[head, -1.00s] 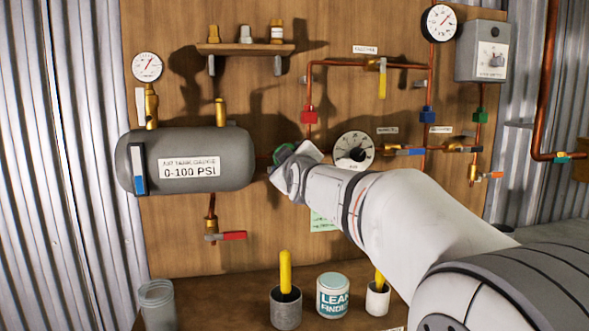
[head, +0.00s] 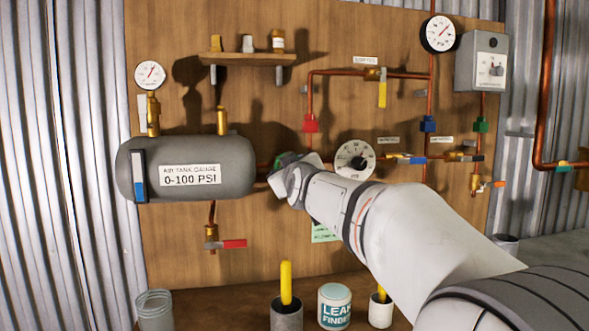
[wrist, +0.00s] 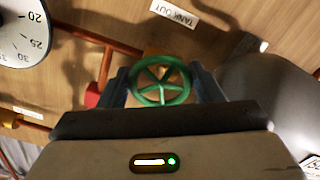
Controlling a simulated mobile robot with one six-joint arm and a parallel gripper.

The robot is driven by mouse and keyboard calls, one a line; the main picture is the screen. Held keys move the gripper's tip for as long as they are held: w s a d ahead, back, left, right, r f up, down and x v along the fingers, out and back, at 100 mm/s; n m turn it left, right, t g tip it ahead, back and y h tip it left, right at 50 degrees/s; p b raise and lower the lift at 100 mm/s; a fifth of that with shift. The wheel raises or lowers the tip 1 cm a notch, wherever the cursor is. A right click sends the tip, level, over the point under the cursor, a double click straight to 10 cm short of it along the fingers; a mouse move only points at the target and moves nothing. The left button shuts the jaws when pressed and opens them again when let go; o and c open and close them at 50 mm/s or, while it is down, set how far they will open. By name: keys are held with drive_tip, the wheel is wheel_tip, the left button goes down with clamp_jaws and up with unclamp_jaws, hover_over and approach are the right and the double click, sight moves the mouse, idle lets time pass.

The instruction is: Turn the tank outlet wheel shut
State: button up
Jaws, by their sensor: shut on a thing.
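The tank outlet wheel (wrist: 163,68) is a green spoked handwheel, seen in the wrist view below a label reading "TANK OUT". My gripper (wrist: 165,88) is shut on the wheel, with one dark finger at each side of its rim. In the head view my gripper (head: 290,178) is at the right end of the grey tank (head: 225,155), and only a little of the green wheel (head: 284,158) shows behind it. The wheel's valve body is mostly hidden by the wheel and my gripper.
A round dial gauge (head: 354,160) is close to the right of my gripper. Copper pipes with valves run over the wooden board (head: 180,245). A red-handled valve (head: 232,243) hangs under the tank. A Leak Finder can (head: 334,306) and cups stand on the bench below.

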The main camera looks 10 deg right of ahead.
drive_tip(key=o, duration=1)
drive_tip(key=shift+r, duration=0.15)
drive_tip(key=shift+c, duration=0.2)
drive_tip(key=s, duration=0.7)
drive_tip(key=shift+s+p, duration=0.35)
drive_tip(key=shift+a, duration=0.1)
